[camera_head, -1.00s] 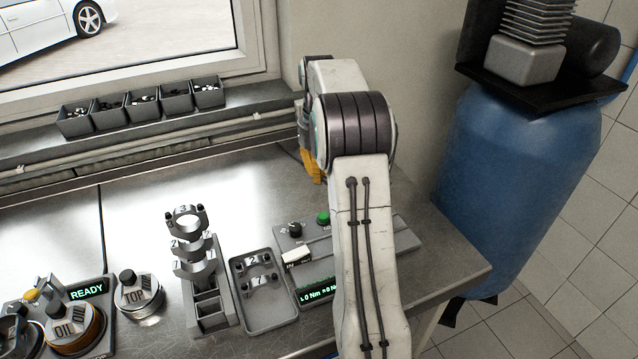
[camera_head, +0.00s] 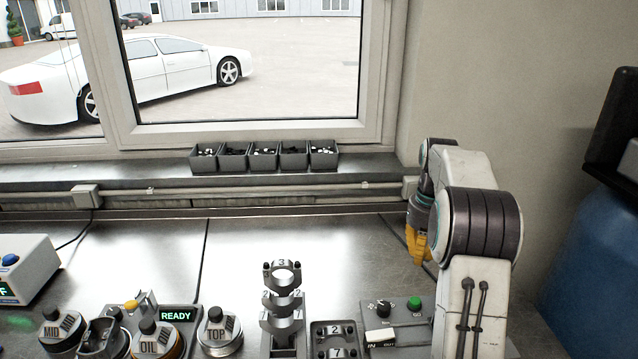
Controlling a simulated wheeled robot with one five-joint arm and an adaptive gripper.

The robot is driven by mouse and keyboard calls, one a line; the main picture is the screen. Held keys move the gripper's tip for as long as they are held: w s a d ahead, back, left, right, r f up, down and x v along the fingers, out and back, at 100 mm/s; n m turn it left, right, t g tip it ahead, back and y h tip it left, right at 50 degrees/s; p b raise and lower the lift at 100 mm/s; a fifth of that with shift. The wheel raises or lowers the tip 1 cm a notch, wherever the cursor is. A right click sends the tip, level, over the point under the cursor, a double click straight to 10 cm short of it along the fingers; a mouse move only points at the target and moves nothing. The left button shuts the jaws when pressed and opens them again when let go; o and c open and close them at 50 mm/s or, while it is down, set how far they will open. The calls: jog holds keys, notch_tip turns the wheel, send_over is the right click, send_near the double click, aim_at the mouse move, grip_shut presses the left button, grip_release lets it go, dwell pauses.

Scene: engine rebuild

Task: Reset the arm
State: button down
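My arm rises at the right of the view, bent at a dark ribbed joint. Its end hangs down on the far side, above the back right of the metal bench (camera_head: 310,238). My gripper (camera_head: 417,248) shows only in part, as a yellow piece pointing down to the left of the arm. The arm hides the rest of it, so its opening does not show. Nothing can be seen held in it.
Below the gripper is a panel with a green button (camera_head: 414,303). Left of it stand a numbered cap rack (camera_head: 284,305), a small tray (camera_head: 337,328), and pistons marked TOP (camera_head: 219,330), OIL (camera_head: 158,343) and MID (camera_head: 62,330). Small bins (camera_head: 265,157) line the sill. A blue barrel (camera_head: 590,270) stands right.

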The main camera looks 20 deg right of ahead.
jog(key=s+a+r+n+t, duration=0.1)
jog(key=s+a+r+n, duration=0.25)
jog(key=a+n, duration=0.45)
jog(key=s+a+r+n+t, duration=0.1)
jog(key=s+a+r+n, duration=0.2)
jog(key=s+a+n, duration=0.5)
jog(key=s+a+f+n+t, duration=0.1)
jog(key=s+a+f+n, duration=0.1)
jog(key=s+n, duration=0.4)
jog(key=s+a+f+n+t, duration=0.1)
jog(key=s+a+n, duration=0.3)
jog(key=n, duration=1.2)
jog(key=shift+s+a+f+n, duration=0.3)
jog(key=shift+s+f+n, duration=0.15)
jog(key=shift+s, duration=0.65)
